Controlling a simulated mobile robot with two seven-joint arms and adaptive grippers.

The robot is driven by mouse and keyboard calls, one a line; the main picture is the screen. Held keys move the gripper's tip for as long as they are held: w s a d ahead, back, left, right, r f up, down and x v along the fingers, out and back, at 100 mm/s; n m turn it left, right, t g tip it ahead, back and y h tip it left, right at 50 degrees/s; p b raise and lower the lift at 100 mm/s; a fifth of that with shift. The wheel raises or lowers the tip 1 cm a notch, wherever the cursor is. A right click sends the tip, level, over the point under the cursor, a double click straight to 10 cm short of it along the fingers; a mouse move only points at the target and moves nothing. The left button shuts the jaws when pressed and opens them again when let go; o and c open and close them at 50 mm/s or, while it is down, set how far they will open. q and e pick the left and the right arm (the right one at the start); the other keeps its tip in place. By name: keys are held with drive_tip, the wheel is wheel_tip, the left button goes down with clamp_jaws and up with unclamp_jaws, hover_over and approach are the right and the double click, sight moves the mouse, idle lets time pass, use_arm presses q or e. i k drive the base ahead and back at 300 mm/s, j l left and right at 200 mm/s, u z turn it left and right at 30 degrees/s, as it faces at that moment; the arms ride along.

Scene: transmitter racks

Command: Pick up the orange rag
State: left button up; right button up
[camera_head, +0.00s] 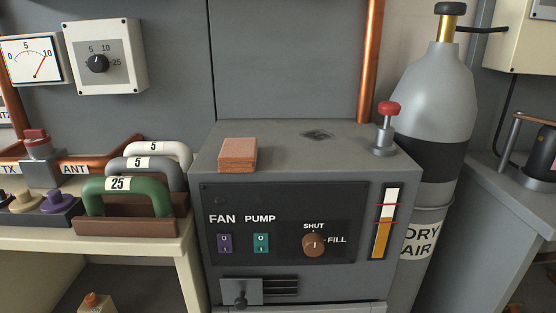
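A folded orange-brown block, which looks like the orange rag (238,155), lies on the left front part of the grey cabinet's top (305,163). It is close to the front edge, and nothing touches it from above. Neither of my grippers is in the head view, so their state does not show.
A red-knobbed valve (386,125) stands at the cabinet top's right, with a dark smudge (318,134) behind the middle. A copper pipe (370,60) rises behind. Green (127,190), grey and white handles stand left; a grey gas cylinder (432,100) stands right.

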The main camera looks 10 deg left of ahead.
sight(239, 155)
drive_tip(key=k+l+z, duration=0.1)
drive_tip(key=l, duration=0.4)
drive_tip(key=k+l+z, duration=0.1)
drive_tip(key=l, duration=0.4)
drive_tip(key=k+l, duration=0.1)
drive_tip(key=l, duration=0.4)
drive_tip(key=z, duration=0.05)
